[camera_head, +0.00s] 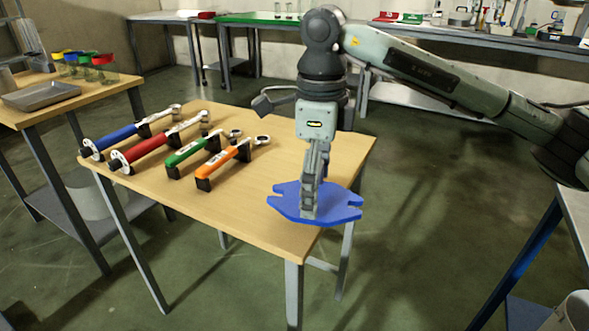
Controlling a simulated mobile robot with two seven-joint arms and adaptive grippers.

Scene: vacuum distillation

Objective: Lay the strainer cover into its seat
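The strainer cover appears to be the flat blue notched plate (340,206) at the right front corner of the wooden table. It looks about level and its right side reaches past the table edge. I cannot tell whether it rests on the wood or hangs just above it. My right gripper (310,207) comes down from above, its fingers close together on a small grey part at the middle of the plate. The fingers hide most of that part. No seat for the cover can be made out. My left gripper is not in view.
The wooden table (235,222) bears several wrenches on black holders, with blue, red, green and orange (222,165) handles, left of my gripper. A second table at left holds a metal tray (40,95). A grey table edge (575,215) stands at right, with open floor between.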

